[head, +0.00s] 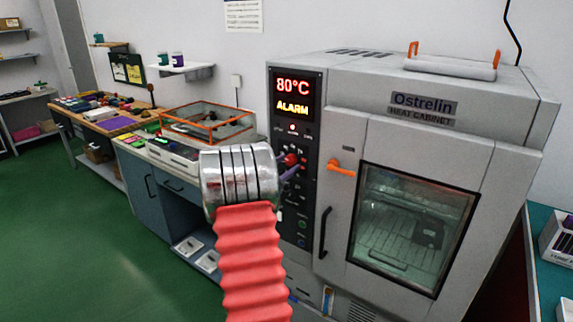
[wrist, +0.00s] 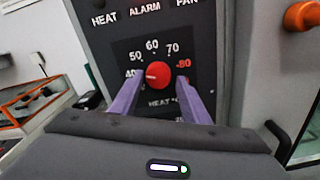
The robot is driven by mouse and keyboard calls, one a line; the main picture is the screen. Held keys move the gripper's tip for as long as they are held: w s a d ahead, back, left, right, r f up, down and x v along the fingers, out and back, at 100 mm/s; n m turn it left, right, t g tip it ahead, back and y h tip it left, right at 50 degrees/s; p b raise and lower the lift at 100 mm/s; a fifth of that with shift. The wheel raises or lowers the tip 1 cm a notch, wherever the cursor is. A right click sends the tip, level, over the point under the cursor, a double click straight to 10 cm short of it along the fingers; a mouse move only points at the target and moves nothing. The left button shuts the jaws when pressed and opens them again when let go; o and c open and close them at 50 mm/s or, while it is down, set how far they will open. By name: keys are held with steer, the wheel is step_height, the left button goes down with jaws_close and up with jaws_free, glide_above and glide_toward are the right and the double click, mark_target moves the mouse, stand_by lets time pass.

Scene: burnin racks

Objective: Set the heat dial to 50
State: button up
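The heat dial (wrist: 158,74) is a round red knob on the dark panel of the heat cabinet (head: 420,140). Its pale mark points left, towards the 40. In the wrist view the scale reads 40, 50, 60, 70 and a red 80. My gripper (wrist: 161,79) has two purple fingers, one on each side of the dial, with small gaps showing; I cannot tell whether either touches it. In the head view the dial (head: 291,159) shows just beyond my wrist, with a purple finger beside it. The display (head: 292,97) reads 80°C and ALARM.
An orange handle (head: 341,168) and a black door handle (head: 325,232) stick out right of the panel. An orange-framed clear box (head: 208,122) stands on the bench to the left. The green floor at the left is clear.

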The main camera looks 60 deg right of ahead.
steer(key=shift+o, duration=0.8)
steer(key=shift+r, duration=0.2)
steer(key=shift+a, duration=0.1)
steer(key=shift+w+a, duration=0.1)
steer(key=shift+a, duration=0.15)
steer(key=w+a, duration=0.2)
steer(key=a, duration=1.1)
